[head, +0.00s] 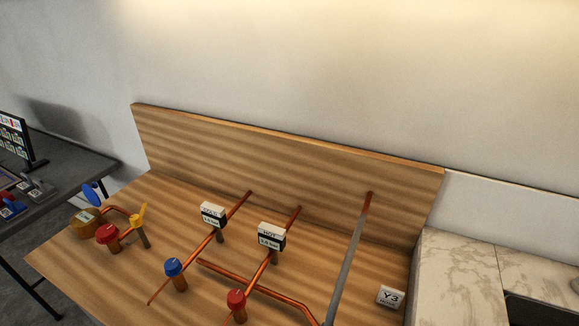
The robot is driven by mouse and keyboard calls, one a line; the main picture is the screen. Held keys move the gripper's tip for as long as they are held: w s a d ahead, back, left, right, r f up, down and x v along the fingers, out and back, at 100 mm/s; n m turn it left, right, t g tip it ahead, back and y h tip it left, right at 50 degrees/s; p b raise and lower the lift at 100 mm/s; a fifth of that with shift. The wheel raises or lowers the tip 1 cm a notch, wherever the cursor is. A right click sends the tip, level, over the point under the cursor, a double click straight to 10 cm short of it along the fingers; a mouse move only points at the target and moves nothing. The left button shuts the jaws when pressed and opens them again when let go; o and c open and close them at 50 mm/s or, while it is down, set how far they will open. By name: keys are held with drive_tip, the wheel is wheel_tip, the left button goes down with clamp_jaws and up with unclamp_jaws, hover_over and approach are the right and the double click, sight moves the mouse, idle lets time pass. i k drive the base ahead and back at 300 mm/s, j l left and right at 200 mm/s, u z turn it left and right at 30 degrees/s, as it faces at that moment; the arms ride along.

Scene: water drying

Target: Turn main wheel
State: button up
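Several valves and handles sit on a wooden bench in the head view, and I cannot tell which one is the main wheel. A blue round wheel (91,193) stands at the far left, tilted, by a brown round fitting (86,221). A red knob (107,234) and a yellow lever (140,217) are just right of it. A blue knob (173,267) and another red knob (236,299) sit on copper pipes nearer the front. My gripper is not in view.
The wooden bench (190,205) has a raised back board against the wall. White-labelled boxes (213,214) and (271,237) sit on the pipes. A grey pipe (346,265) and a Y3 block (390,297) are at right. A dark table (75,160) stands left, a marble counter (460,270) right.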

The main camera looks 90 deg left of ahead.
sight(107, 233)
drive_tip(key=u, duration=3.65)
